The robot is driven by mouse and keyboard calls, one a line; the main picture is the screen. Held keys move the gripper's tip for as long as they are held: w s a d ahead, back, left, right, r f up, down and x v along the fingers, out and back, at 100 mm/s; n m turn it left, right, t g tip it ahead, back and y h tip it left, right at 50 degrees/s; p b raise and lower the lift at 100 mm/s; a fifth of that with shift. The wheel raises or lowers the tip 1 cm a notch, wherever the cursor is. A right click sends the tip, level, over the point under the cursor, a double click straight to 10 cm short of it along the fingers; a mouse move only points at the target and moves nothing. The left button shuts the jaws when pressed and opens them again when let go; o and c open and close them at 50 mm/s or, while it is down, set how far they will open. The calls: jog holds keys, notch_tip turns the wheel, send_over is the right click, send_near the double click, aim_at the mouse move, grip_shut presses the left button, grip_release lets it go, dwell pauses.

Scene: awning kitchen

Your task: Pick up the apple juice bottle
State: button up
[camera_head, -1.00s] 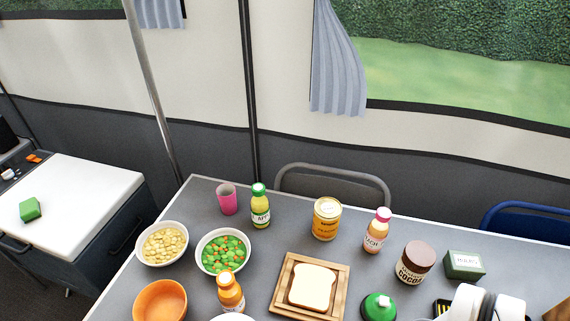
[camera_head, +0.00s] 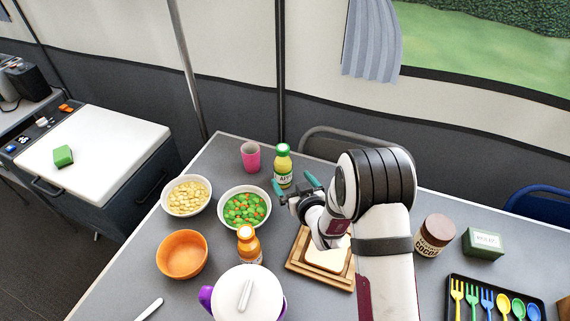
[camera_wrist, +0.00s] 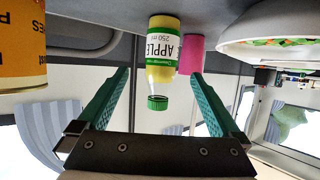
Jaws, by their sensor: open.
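The apple juice bottle (camera_head: 283,167) is a yellow bottle with a green cap and a white and green label. It stands upright near the far edge of the table. My gripper (camera_head: 296,187) is open just in front of it and to its right, with green fingers. In the wrist view, which is upside down, the bottle (camera_wrist: 162,55) shows beyond and between the open fingertips of my gripper (camera_wrist: 160,82), label readable as APPLE 250 ml. Nothing is between the fingers that I can make out as held.
A pink cup (camera_head: 250,155) stands left of the bottle. A bowl of peas and carrots (camera_head: 222,221) is in front left, an orange bottle (camera_head: 249,245) nearer. A bread board (camera_head: 297,263) lies under my arm. A yellow can (camera_wrist: 22,80) is close to one side in the wrist view.

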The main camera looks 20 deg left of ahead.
aim_at(286, 172)
jog(key=x, duration=0.8)
jog(key=shift+a, duration=0.3)
grip_shut()
